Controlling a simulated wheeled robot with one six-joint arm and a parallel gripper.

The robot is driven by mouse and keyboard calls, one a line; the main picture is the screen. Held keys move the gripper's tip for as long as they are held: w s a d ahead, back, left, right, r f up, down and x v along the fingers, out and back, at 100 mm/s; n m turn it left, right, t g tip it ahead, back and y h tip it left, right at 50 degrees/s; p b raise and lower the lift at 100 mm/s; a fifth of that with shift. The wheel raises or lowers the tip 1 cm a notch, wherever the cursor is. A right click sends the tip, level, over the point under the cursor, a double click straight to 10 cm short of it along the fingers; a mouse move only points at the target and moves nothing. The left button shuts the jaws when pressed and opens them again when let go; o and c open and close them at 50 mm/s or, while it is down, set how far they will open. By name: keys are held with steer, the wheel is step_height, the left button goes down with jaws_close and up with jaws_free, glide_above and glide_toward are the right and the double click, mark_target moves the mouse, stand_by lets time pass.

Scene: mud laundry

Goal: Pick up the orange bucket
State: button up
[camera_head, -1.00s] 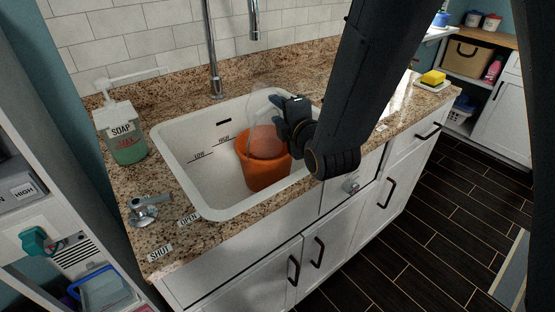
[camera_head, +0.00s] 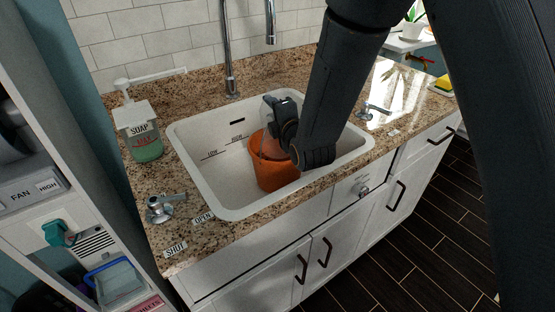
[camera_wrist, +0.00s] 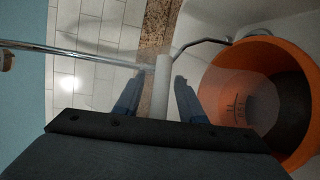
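The orange bucket (camera_head: 275,172) stands upright in the white sink basin (camera_head: 222,178). It also shows at the right of the wrist view (camera_wrist: 225,88), with its open mouth and dark inside visible. My gripper (camera_head: 272,108) is above the bucket's rim in the head view, and my arm hides part of the bucket's right side. In the wrist view the two blue-grey fingers are apart. A white cylinder (camera_wrist: 163,85), apparently the bucket's handle grip, shows between them with gaps on both sides. A bent metal wire runs from near it toward the bucket's rim.
A tall metal faucet (camera_head: 228,60) rises behind the sink. A soap dispenser (camera_head: 143,140) and a tap lever (camera_head: 165,207) stand left of the basin on the granite counter (camera_head: 140,222). A yellow sponge (camera_head: 444,82) lies at the far right.

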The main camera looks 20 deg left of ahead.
steer(key=shift+w, duration=0.1)
steer(key=shift+c, duration=0.2)
jaws_close()
stand_by(1.2)
